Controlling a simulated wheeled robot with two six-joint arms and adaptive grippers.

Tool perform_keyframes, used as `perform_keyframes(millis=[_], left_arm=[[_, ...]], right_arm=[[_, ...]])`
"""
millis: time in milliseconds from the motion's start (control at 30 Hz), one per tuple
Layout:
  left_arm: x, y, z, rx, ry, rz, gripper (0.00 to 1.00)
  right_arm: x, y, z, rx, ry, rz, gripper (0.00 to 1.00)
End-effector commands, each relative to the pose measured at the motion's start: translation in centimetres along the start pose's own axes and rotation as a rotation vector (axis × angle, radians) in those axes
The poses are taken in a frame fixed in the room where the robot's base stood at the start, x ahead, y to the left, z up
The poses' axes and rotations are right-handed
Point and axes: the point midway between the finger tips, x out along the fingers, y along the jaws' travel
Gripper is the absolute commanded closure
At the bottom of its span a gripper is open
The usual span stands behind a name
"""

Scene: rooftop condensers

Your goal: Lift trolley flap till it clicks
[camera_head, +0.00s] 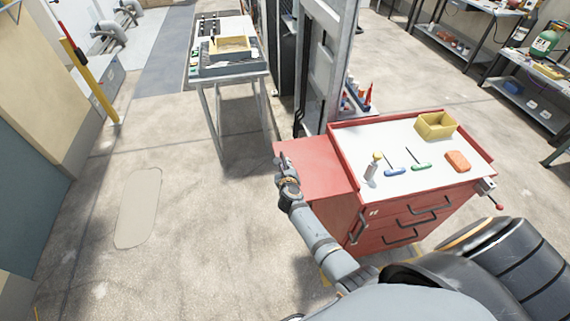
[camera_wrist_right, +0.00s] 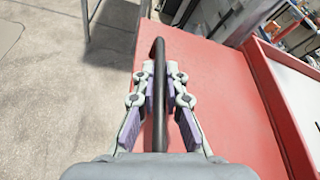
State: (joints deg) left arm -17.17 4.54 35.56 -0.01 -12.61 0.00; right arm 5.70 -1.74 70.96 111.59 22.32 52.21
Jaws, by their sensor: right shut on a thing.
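The red trolley (camera_head: 400,205) stands at the right in the head view, with drawers on its front. Its red flap (camera_head: 322,168) sticks out from the trolley's left side, close to level with the top; I cannot tell whether it is latched. The flap also fills the middle of the right wrist view (camera_wrist_right: 222,100). My right gripper (camera_head: 284,163) is at the flap's outer left edge. In the right wrist view its fingers (camera_wrist_right: 159,88) are closed around a dark bar (camera_wrist_right: 159,52) along that edge. My left gripper is out of view.
On the trolley top lie a yellow bin (camera_head: 436,125), blue-handled (camera_head: 395,171) and green-handled (camera_head: 421,166) tools, an orange block (camera_head: 458,161) and a small bottle (camera_head: 371,170). A grey post (camera_head: 325,65) stands behind the flap. The floor left of the flap is clear.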

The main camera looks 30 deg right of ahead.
Motion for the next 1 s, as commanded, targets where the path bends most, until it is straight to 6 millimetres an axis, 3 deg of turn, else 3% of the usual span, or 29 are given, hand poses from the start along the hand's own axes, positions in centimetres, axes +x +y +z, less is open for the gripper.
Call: perform_keyframes(millis=[233,267,433,767,1000], left_arm=[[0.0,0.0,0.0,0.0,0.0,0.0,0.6],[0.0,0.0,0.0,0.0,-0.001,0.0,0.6],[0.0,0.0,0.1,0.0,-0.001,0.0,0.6],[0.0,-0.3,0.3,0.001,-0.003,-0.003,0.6],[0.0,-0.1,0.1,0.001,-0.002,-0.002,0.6]], right_arm=[[0.0,0.1,-0.1,0.0,0.002,0.001,1.0],[0.0,0.1,-0.1,0.0,0.002,0.001,0.87],[0.0,0.0,-0.1,0.0,0.002,0.0,0.66],[-0.5,0.1,-0.1,0.0,0.002,0.0,0.66],[-4.5,0.1,-0.2,0.003,0.003,0.001,0.66]])
